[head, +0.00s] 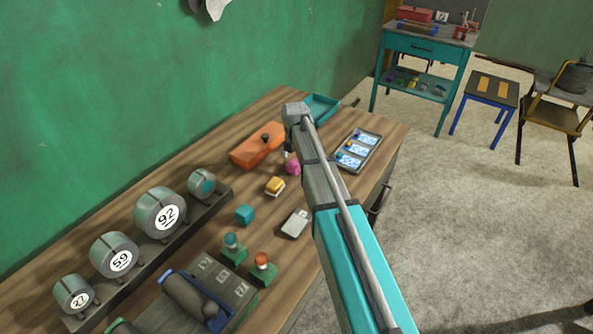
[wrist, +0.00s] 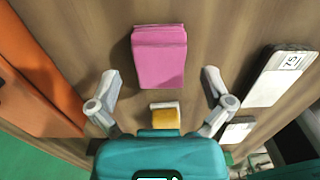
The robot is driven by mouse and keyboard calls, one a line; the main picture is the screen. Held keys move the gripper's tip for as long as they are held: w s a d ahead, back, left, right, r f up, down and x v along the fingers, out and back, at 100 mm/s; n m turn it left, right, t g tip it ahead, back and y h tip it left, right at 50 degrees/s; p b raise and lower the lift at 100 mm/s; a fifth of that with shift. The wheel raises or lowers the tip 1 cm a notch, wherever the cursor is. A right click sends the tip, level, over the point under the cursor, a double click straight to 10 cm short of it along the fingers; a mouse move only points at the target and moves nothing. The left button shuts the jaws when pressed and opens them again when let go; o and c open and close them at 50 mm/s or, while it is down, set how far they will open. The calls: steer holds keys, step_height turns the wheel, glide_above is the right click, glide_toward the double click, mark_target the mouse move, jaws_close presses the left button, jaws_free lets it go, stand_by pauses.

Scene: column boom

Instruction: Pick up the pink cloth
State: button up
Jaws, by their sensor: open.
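The pink cloth (wrist: 158,57) lies on the wooden bench top as a folded block in the wrist view. In the head view it shows as a small pink patch (head: 293,167), partly hidden by my arm. My gripper (wrist: 161,77) is open and empty, with one finger on each side of the cloth's lower part in the wrist view. The fingers look apart from the cloth; their height above the bench is hard to judge. In the head view the fingers are mostly hidden by my wrist.
A yellow and white block (head: 275,186) lies close to the cloth, also in the wrist view (wrist: 166,118). An orange case (head: 254,149) is to the left, a display tray (head: 375,151) to the right, and a teal tray (head: 321,104) behind. Several round dials line the wall side.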

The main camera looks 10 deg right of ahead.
steer(key=shift+f+b, duration=0.65)
steer(key=shift+f, duration=0.35)
steer(key=c, duration=1.1)
steer(key=shift+r, duration=0.25)
steer(key=shift+c, duration=0.2)
step_height(320, 180, up, 2)
steer(key=p, duration=0.2)
steer(key=shift+r+p, duration=0.1)
steer(key=shift+p, duration=0.25)
steer(key=s+r+p, duration=1)
steer(key=s, duration=0.4)
steer(key=shift+d+r, duration=0.2)
steer(key=shift+d, duration=0.1)
